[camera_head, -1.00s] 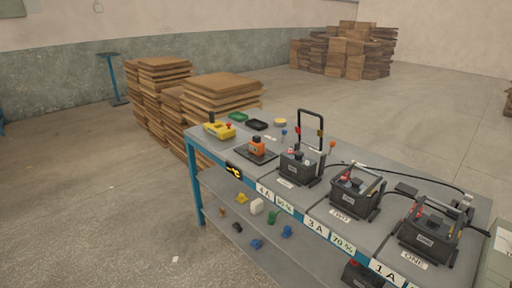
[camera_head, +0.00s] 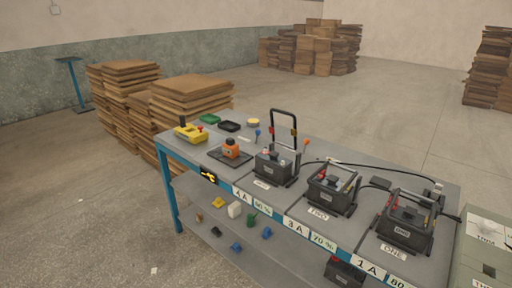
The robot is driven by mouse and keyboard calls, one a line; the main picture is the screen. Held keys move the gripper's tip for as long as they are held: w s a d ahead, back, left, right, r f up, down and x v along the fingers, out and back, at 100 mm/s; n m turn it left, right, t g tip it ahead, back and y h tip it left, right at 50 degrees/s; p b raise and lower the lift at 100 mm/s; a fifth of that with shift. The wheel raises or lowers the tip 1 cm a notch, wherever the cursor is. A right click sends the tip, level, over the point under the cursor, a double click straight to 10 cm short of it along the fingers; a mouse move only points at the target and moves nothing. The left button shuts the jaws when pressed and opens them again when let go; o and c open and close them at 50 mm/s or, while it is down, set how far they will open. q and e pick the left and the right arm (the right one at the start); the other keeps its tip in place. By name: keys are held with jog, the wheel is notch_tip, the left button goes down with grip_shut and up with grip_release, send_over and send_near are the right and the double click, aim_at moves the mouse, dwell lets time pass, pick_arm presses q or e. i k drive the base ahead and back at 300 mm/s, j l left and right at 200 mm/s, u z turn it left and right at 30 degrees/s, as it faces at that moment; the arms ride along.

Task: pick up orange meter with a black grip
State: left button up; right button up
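The orange meter with a black grip (camera_head: 231,148) stands upright near the left end of the workbench top (camera_head: 283,211), on a dark flat mat (camera_head: 217,157). It is small in the head view, and its black top part shows above the orange body. Nothing touches it except what it stands on. Neither of my grippers is in view.
Black batteries (camera_head: 331,189) in carriers stand in a row to the right of the meter, joined by cables. Cardboard stacks (camera_head: 190,108) stand behind the bench.

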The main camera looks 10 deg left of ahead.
aim_at(230, 149)
jog(key=i+j+z, duration=0.15)
jog(key=j, duration=0.2)
jog(key=i+j+z, duration=0.15)
jog(key=j, duration=0.15)
jog(key=i+j+z, duration=0.15)
jog(key=j, duration=0.25)
jog(key=j+z, duration=0.15)
jog(key=j, duration=0.2)
jog(key=i, duration=0.05)
